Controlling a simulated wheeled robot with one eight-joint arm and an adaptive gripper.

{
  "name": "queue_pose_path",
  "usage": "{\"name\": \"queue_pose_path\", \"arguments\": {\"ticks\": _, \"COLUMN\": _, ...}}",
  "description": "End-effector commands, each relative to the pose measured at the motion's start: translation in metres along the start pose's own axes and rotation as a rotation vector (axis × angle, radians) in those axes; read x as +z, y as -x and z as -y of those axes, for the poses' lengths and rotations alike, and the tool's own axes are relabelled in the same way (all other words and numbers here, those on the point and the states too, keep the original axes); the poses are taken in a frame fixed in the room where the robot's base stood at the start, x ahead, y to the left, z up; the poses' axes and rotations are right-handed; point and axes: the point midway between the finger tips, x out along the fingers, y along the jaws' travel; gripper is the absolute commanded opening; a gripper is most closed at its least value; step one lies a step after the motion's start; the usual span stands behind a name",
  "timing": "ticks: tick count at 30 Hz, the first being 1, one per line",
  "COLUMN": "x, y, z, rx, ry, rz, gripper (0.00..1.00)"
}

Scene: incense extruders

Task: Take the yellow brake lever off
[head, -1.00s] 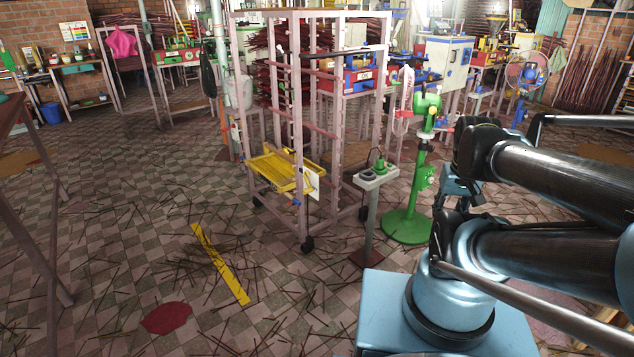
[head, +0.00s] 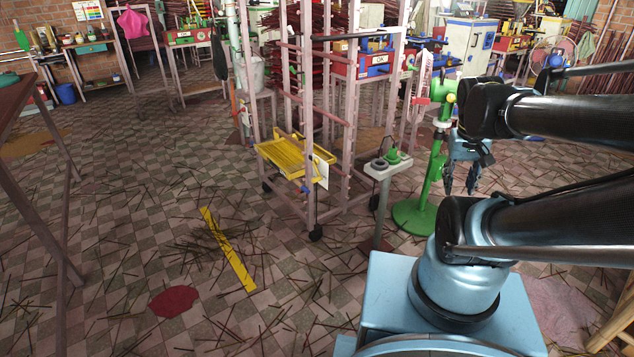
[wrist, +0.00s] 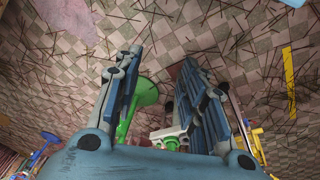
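I cannot make out a yellow brake lever for certain. A small yellowish part (head: 451,98) shows at the top of the green pedestal stand (head: 432,180), too small to identify. My gripper (head: 460,188) hangs in front of the green stand in the head view, fingers pointing down. In the wrist view my gripper (wrist: 162,58) has its fingers apart with nothing between the tips. The green stand's base (wrist: 145,92) shows behind the fingers there.
The pink rack trolley (head: 310,130) holds a yellow slatted tray (head: 285,155). A grey post (head: 382,210) with a green-topped plate stands beside it. A yellow strip (head: 228,248), a red patch (head: 174,301) and scattered sticks lie on the tiled floor.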

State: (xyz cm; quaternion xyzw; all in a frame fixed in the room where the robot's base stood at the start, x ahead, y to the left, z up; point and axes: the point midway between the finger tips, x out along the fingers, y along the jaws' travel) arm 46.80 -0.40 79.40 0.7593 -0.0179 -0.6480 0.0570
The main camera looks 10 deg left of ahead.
Motion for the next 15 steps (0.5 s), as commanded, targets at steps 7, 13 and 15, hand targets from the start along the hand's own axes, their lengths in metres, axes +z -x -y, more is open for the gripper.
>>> {"name": "queue_pose_path", "arguments": {"ticks": 7, "x": -0.057, "y": 0.019, "z": 0.0, "rx": 0.114, "ry": 0.05, "rz": 0.022, "gripper": 0.38}}
{"name": "queue_pose_path", "arguments": {"ticks": 13, "x": -0.106, "y": 0.028, "z": 0.009, "rx": 0.212, "ry": 0.081, "rz": 0.021, "gripper": 0.38}}
{"name": "queue_pose_path", "arguments": {"ticks": 15, "x": -0.123, "y": 0.03, "z": 0.014, "rx": 0.246, "ry": 0.09, "rz": 0.019, "gripper": 0.38}}
